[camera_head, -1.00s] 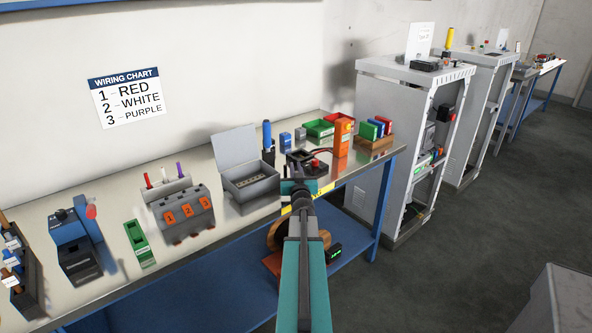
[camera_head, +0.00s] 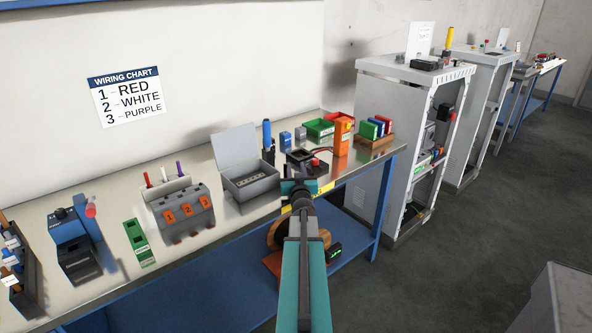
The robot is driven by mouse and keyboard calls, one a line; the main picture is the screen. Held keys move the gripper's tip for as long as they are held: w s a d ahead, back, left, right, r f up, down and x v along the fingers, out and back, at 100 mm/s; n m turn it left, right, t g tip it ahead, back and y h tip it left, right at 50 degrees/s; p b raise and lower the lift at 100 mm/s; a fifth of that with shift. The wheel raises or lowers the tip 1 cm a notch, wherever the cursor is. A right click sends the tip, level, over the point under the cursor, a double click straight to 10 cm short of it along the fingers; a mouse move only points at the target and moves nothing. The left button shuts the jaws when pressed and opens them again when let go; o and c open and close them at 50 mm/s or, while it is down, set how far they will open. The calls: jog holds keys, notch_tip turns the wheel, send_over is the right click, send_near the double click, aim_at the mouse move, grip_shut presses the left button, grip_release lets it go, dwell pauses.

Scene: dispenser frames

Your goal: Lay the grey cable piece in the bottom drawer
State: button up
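My arm reaches up from the bottom of the view, and my gripper (camera_head: 299,186) is at its far end, over the front edge of the workbench (camera_head: 110,207). The gripper is small and seen from behind, so its fingers and anything between them are hidden. I cannot make out a grey cable piece. I cannot make out a bottom drawer either. An open grey box (camera_head: 252,187) with a raised lid stands on the bench to the left of my gripper.
A grey unit with orange number tags (camera_head: 182,212), a green block (camera_head: 139,243) and a blue device (camera_head: 76,245) stand along the bench to the left. An orange block (camera_head: 341,137) and a green bin (camera_head: 319,129) stand behind my gripper. Grey cabinets (camera_head: 378,130) stand at right, beside open floor.

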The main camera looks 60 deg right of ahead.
jog(key=shift+a, duration=0.1)
jog(key=shift+b+v, duration=0.6)
jog(key=shift+v, duration=3.35)
jog(key=shift+a+r+p, duration=0.2)
jog(key=shift+p, duration=0.15)
jog(key=shift+s+a+p, duration=0.1)
jog(key=shift+a+p, duration=0.05)
jog(key=shift+p, duration=0.5)
jog(key=shift+a+p, duration=0.1)
jog(key=shift+p, duration=0.2)
jog(key=p+v, duration=0.2)
jog(key=p, duration=0.4)
jog(key=shift+s+a, duration=0.2)
jog(key=a+p, duration=0.1)
jog(key=p, duration=0.1)
jog(key=shift+s+p, duration=0.3)
jog(key=shift+p, duration=0.1)
jog(key=shift+s+a+p, duration=0.25)
jog(key=shift+p, duration=0.55)
jog(key=shift+s+a+f+p, duration=0.15)
jog(key=shift+p, duration=0.2)
